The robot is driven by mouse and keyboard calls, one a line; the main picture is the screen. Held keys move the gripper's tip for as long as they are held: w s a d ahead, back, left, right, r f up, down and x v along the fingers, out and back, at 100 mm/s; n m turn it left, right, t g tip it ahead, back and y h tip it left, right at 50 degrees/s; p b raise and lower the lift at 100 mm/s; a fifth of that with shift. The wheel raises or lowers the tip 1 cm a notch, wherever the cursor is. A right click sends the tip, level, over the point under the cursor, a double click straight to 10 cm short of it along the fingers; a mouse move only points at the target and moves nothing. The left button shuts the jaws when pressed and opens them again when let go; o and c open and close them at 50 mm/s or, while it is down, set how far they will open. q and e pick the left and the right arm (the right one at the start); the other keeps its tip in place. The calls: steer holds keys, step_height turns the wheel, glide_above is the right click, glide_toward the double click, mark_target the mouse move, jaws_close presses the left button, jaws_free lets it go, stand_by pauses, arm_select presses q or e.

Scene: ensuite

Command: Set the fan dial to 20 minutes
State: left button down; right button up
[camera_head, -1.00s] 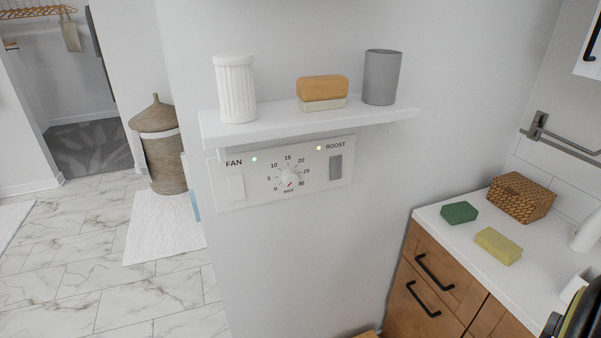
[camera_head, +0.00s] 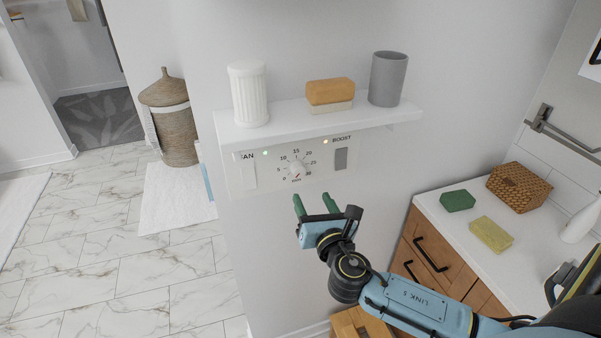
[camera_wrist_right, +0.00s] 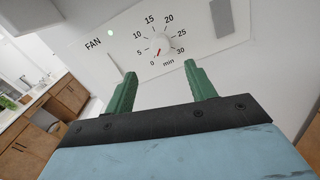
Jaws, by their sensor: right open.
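The fan dial (camera_head: 297,168) is a small white round knob on a white wall panel (camera_head: 247,188) below a shelf. Its scale runs from 0 to 30 min, and in the right wrist view the dial (camera_wrist_right: 161,45) shows a red pointer directed down-left, close to the 0 mark. My right gripper (camera_head: 316,203) is below the panel, with its two green fingers pointing up toward the dial. In the right wrist view the fingers (camera_wrist_right: 161,85) are apart and empty, framing the dial from below without touching it. My left gripper is not in view.
A counter (camera_head: 462,222) with sponges and a basket stands at right.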

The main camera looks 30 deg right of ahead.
mark_target(300, 174)
steer(key=x, duration=1)
steer(key=shift+w+f, duration=0.1)
steer(key=shift+w, duration=0.2)
steer(key=c, duration=1)
steer(key=shift+o, duration=0.2)
